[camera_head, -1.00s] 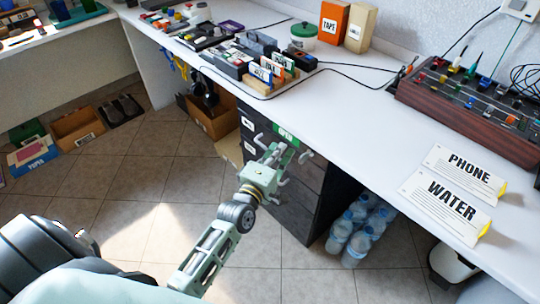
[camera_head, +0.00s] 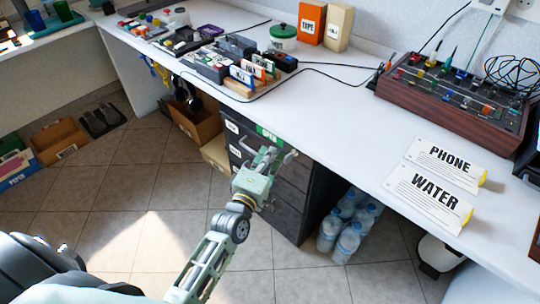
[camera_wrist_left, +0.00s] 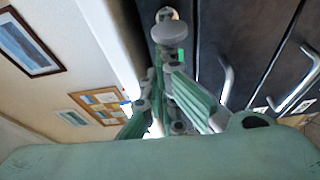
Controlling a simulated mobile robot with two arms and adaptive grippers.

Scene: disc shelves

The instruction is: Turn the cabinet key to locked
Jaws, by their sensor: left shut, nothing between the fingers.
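The dark drawer cabinet (camera_head: 308,205) stands under the white desk, with a green label marked OPEN (camera_head: 268,134) at its top edge. My left gripper (camera_head: 268,157) is in front of the top of the cabinet, fingers together and empty. In the left wrist view my left gripper (camera_wrist_left: 172,75) points at the cabinet front (camera_wrist_left: 235,35). A brass round lock (camera_wrist_left: 166,14) shows beyond the fingers. A grey rounded piece (camera_wrist_left: 169,32) stands in front of it; I cannot tell if it is the key's head or a fingertip. Contact is unclear. My right gripper is out of view.
Bar-like drawer handles (camera_wrist_left: 228,78) stick out beside the fingers. Water bottles (camera_head: 347,228) stand on the floor right of the cabinet, and a cardboard box (camera_head: 196,122) is left of it. PHONE and WATER signs (camera_head: 432,203) lie on the desk. The floor in front is clear.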

